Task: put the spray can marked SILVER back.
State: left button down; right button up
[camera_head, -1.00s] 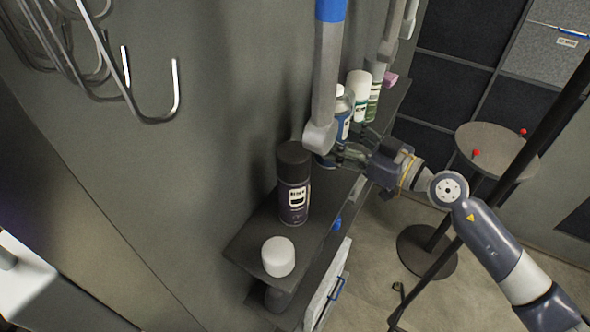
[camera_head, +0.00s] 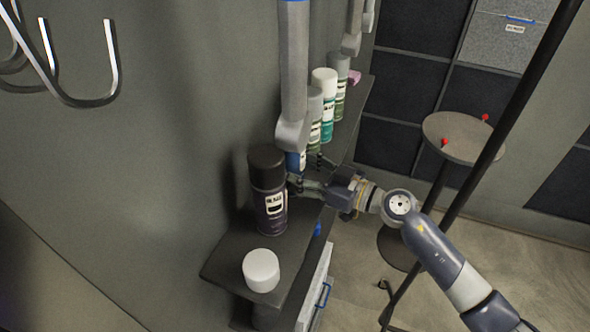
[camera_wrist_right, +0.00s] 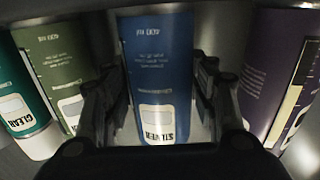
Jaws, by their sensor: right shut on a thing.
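The blue spray can marked SILVER (camera_wrist_right: 160,75) fills the middle of the right wrist view, its label upside down. My right gripper (camera_wrist_right: 160,105) has one finger on each side of it and is shut on it. In the head view only a small blue part of the can (camera_head: 296,161) shows behind a hanging tool. My right gripper (camera_head: 303,186) reaches in from the right at the shelf (camera_head: 232,258), just right of a dark purple can with a black cap (camera_head: 269,195). Whether the blue can's base touches the shelf is hidden. My left gripper is not in view.
Green and teal cans (camera_head: 327,110) stand farther along the shelf; a white-capped item (camera_head: 261,270) is at its near end. Grey tools (camera_head: 294,70) hang close above my gripper. A round stand (camera_head: 462,138) and dark pole (camera_head: 480,170) are at right.

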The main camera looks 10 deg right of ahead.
jog(key=shift+r, duration=0.1)
jog(key=o, duration=1.4)
jog(key=shift+f, duration=0.2)
jog(key=shift+c, duration=0.2)
jog(key=shift+o, duration=0.8)
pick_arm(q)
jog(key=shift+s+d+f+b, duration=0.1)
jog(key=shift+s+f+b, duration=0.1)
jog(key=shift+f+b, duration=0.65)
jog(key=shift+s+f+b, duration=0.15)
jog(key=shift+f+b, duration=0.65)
pick_arm(e)
jog(key=v, duration=1.2)
jog(key=shift+r, duration=0.2)
